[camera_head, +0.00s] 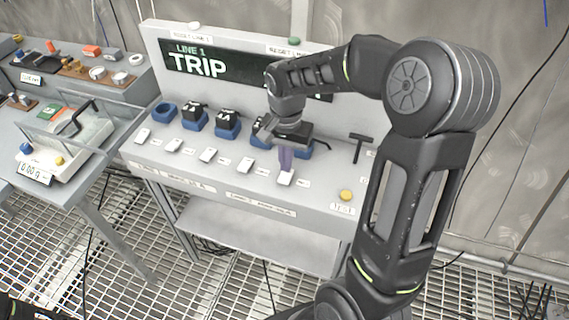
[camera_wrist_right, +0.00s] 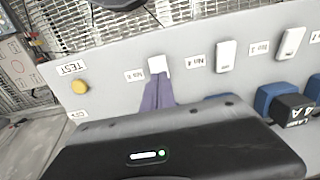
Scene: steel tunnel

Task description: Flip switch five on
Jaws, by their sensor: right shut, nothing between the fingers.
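The row of white rocker switches runs along the sloped grey panel. Switch five (camera_head: 286,178) is the rightmost in the head view; it also shows in the right wrist view (camera_wrist_right: 159,66) beside a small "No." label. My right gripper (camera_head: 286,165) is shut and empty, its purple fingers pointing down at switch five. In the right wrist view the fingertips (camera_wrist_right: 158,84) meet the near edge of the switch; I cannot tell whether they press it. Whether the switch is on or off is unclear. My left gripper is not in view.
A display (camera_head: 205,65) reads "LINE 1 TRIP". Blue sockets (camera_head: 190,122), some with black plugs, stand behind the switches. A yellow TEST button (camera_head: 346,195) and a black T-handle (camera_head: 361,142) sit to the right. Switch four (camera_head: 245,165) is close on the left.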

